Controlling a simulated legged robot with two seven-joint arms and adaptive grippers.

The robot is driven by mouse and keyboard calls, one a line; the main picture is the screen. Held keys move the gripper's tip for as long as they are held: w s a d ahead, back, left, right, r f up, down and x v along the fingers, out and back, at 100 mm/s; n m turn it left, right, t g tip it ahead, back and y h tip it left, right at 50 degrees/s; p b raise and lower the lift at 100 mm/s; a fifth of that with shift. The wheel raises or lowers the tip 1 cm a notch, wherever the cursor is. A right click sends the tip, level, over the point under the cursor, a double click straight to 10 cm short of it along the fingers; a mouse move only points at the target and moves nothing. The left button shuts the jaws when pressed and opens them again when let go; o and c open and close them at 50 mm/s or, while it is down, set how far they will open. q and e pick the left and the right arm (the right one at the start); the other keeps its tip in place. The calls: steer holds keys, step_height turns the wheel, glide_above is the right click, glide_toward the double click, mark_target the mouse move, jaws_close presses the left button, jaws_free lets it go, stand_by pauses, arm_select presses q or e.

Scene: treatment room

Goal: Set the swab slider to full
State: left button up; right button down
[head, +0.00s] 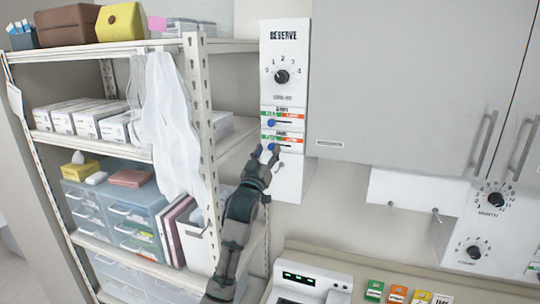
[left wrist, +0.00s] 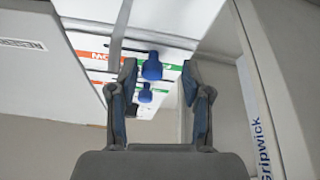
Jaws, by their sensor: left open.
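A white panel (head: 288,180) on the wall carries two sliders, one above the other, each with a blue knob and a green-to-orange label strip. The upper knob (head: 271,123) and lower knob (head: 272,146) both stand toward the left, green end in the head view. The labels are too small to tell which slider is swabs. My left gripper (head: 266,155) is open at the lower slider. In the left wrist view its fingertips (left wrist: 159,78) stand either side of the nearer blue knob (left wrist: 152,67), with gaps on both sides. My right gripper is out of view.
A numbered dial (head: 281,76) sits above the sliders. A grey cabinet (head: 405,90) stands close on the right. A shelf post (head: 201,130) and hanging white bags (head: 172,125) are close on the left. A counter device (head: 310,280) is below.

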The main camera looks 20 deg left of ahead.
arm_select(q)
steer(key=shift+s+a+f, duration=0.15)
steer(key=v, duration=1.1)
steer(key=shift+s, duration=0.2)
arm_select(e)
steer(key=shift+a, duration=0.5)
arm_select(q)
steer(key=shift+f, duration=0.1)
